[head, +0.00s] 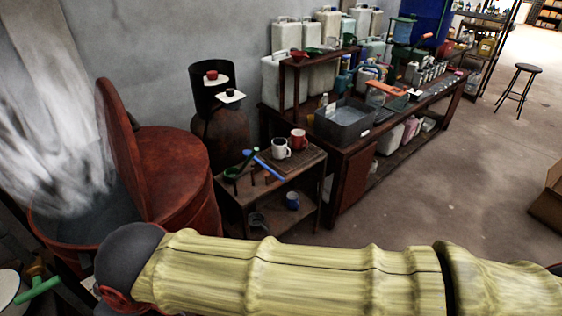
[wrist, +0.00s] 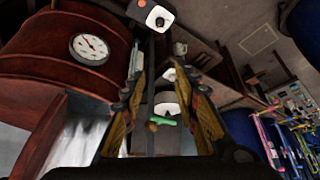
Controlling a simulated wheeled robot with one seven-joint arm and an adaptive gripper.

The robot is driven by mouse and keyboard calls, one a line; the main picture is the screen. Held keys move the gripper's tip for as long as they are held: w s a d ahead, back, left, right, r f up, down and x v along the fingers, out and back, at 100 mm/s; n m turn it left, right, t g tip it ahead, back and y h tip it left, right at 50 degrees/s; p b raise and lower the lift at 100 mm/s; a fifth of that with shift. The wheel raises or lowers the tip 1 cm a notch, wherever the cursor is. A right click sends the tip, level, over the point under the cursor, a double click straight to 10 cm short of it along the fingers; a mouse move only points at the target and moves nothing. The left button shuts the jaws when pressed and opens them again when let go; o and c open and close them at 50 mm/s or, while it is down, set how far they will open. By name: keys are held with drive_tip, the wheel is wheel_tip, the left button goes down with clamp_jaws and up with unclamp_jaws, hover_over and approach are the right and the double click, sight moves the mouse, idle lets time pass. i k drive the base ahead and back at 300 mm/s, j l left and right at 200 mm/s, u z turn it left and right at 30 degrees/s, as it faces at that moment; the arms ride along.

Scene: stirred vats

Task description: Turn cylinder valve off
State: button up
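A green valve handle (head: 38,288) with a brass body (head: 37,268) shows at the lower left edge of the head view. In the wrist view a green handle (wrist: 165,122) with a small brass part shows in the gap between my fingers, with a pale round shape behind it. My gripper (wrist: 158,68) is open, its two fingers apart with nothing clasped between them. I cannot tell how far the handle is from the fingers. The cylinder below the valve is mostly out of view. The gripper does not show clearly in the head view.
A steaming red vat (head: 180,190) with a raised lid stands at the left; a round gauge (wrist: 91,47) shows on a red vat in the wrist view. A small table (head: 235,195) holds mugs and tools. A long bench (head: 340,165) follows the wall.

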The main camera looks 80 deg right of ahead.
sight(212, 75)
drive_tip(key=z, duration=2)
drive_tip(key=i+l+u, duration=0.1)
drive_tip(key=l, duration=0.3)
drive_tip(key=i+l, duration=0.2)
drive_tip(key=l, duration=0.2)
drive_tip(key=i+l+u, duration=0.15)
drive_tip(key=l, duration=0.3)
drive_tip(key=i+l+u, duration=0.1)
drive_tip(key=l, duration=0.3)
drive_tip(key=i+l+u, duration=0.1)
drive_tip(key=l, duration=0.35)
drive_tip(key=i, duration=0.05)
